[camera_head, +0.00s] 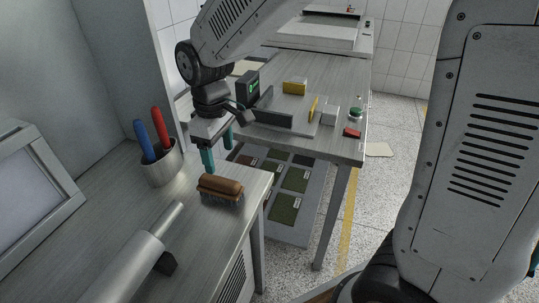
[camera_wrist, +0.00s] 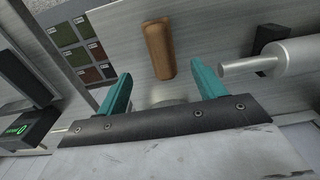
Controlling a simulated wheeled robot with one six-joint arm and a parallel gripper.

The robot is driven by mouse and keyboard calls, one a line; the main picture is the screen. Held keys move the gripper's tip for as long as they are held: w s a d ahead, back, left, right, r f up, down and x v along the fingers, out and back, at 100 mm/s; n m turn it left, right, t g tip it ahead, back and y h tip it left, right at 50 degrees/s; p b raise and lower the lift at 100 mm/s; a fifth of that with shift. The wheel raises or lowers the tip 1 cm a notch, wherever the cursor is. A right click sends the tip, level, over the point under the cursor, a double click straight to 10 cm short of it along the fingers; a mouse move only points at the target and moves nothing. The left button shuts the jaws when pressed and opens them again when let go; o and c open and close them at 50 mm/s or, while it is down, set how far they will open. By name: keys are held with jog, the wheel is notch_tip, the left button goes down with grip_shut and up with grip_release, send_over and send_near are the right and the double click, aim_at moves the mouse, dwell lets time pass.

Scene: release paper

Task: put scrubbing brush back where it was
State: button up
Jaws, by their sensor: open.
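The scrubbing brush (camera_head: 221,188) lies on the near metal table close to its right edge, with its brown wooden back up and bristles down. In the wrist view the brush (camera_wrist: 158,49) shows beyond the fingertips, roughly midway between them. My gripper (camera_head: 218,150) hangs above and a little behind the brush, apart from it. Its two teal fingers (camera_wrist: 160,78) are spread, with nothing between them. The place where the brush was before cannot be told from these frames.
A metal cup (camera_head: 163,166) with a red and a blue handle stands left of the brush. A grey cylindrical tool (camera_head: 130,262) lies in front. A framed panel (camera_head: 32,195) stands at left. A second table (camera_head: 335,92) holds blocks and a fixture. Green and dark samples (camera_head: 285,208) lie below.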

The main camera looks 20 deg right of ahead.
jog(key=s+d+r+m, duration=0.4)
jog(key=s+d, duration=0.3)
jog(key=s, duration=0.4)
jog(key=s+d+r+m+t, duration=0.1)
jog(key=s+d+r+m, duration=0.4)
jog(key=s+d, duration=0.3)
jog(key=s, duration=0.3)
jog(key=shift+d, duration=0.2)
